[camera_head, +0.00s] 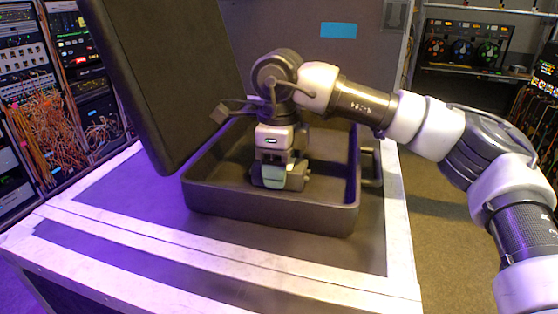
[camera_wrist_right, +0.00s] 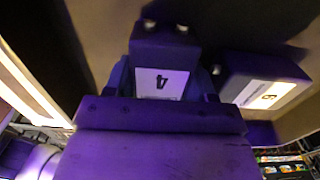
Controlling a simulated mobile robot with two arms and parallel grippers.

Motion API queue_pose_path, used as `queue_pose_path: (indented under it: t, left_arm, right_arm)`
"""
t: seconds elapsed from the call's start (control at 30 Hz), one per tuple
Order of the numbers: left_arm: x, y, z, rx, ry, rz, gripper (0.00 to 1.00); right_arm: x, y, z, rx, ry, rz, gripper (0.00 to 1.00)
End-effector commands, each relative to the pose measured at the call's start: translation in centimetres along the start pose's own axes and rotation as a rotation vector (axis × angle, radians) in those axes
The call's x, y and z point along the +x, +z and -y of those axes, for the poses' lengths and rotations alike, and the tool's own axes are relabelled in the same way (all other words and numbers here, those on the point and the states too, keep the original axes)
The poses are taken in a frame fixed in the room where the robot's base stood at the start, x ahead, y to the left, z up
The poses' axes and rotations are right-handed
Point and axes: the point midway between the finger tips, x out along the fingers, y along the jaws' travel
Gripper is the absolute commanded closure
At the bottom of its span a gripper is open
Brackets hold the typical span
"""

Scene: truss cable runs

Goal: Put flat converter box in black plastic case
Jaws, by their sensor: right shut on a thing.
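The black plastic case (camera_head: 270,215) stands open on a worktop. Its lid (camera_head: 175,75) is raised at the left. My right gripper (camera_head: 276,177) is down inside the case tray. In the right wrist view a small dark box with a white label "4" (camera_wrist_right: 163,78) sits at the gripper's front, with the jaws (camera_wrist_right: 165,92) shut on it. I take this to be the flat converter box; its underside is hidden, and I cannot tell whether it touches the case floor. My left gripper is not in view.
A second dark box with a white label (camera_wrist_right: 265,85) lies close beside the held one in the right wrist view. The worktop (camera_head: 130,215) is clear in front of the case. Equipment racks with orange cables (camera_head: 45,130) stand at the left.

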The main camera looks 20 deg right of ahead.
Motion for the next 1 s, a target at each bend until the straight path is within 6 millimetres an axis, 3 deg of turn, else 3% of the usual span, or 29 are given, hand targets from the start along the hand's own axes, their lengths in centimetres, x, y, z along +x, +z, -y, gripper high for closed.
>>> queue_pose_path:
  t: [0.27,0.3,0.43,0.8,1.0]
  left_arm:
    - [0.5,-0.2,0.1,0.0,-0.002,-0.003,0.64]
    - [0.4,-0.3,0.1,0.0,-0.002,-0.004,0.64]
    - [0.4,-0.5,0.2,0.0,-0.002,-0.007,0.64]
    - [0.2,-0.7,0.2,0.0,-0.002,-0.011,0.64]
    - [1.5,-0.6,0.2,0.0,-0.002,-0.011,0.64]
  right_arm:
    - [0.4,0.0,0.0,0.0,-0.001,0.001,0.77]
    - [0.3,0.0,0.0,0.0,0.0,0.0,0.39]
    - [0.2,0.0,0.0,0.0,0.0,0.0,0.19]
    - [-0.3,0.0,0.0,0.0,-0.001,0.001,0.19]
    - [-3.7,0.1,0.0,0.0,-0.003,0.004,0.19]
